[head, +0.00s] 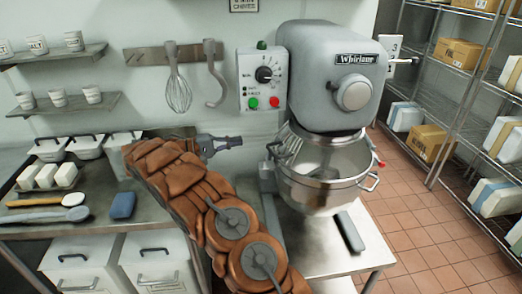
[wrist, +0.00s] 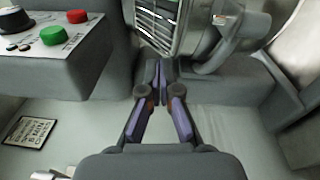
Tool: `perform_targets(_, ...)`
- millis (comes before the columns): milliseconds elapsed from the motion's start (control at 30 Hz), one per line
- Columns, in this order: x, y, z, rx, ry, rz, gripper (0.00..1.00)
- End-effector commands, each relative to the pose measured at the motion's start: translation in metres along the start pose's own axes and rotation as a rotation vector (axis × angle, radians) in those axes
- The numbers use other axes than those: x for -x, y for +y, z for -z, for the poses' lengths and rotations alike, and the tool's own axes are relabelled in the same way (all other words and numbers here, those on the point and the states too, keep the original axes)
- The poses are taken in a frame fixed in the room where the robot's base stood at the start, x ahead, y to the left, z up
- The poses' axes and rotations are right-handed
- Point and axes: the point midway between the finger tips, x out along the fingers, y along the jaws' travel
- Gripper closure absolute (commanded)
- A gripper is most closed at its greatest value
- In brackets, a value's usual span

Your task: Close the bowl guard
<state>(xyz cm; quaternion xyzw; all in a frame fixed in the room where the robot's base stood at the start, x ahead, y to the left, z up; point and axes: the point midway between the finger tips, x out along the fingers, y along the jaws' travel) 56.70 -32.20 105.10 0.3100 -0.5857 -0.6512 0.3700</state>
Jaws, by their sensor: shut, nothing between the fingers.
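The stand mixer (head: 335,75) has a steel bowl (head: 325,190) under its head. The wire bowl guard (head: 289,143) stands at the left side of the bowl, and the bowl's front opening looks uncovered. In the wrist view the guard's bars (wrist: 158,22) show at the top, just beyond the fingertips. My gripper (head: 238,142) is left of the guard in the head view, with a small gap between them. It is shut and empty, and its fingertips also show in the wrist view (wrist: 160,72). I cannot tell from the wrist view whether the fingertips touch the guard.
The control box (head: 263,80) with green and red buttons is above my gripper; it also shows in the wrist view (wrist: 50,45). A whisk (head: 177,92) and a dough hook (head: 214,85) hang on the wall. White tubs (head: 88,146) stand on the left counter.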

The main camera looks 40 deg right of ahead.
Motion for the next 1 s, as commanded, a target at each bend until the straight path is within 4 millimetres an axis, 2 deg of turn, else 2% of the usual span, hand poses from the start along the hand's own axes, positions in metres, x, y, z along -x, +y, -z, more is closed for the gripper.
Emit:
perform_targets(600,-0.023,-0.002,-0.001,0.001,-0.001,-0.002,1.00)
perform_targets(900,-0.074,0.000,-0.002,0.005,-0.004,-0.003,1.00)
perform_targets(1000,-0.073,0.000,-0.009,0.000,0.001,-0.004,1.00)
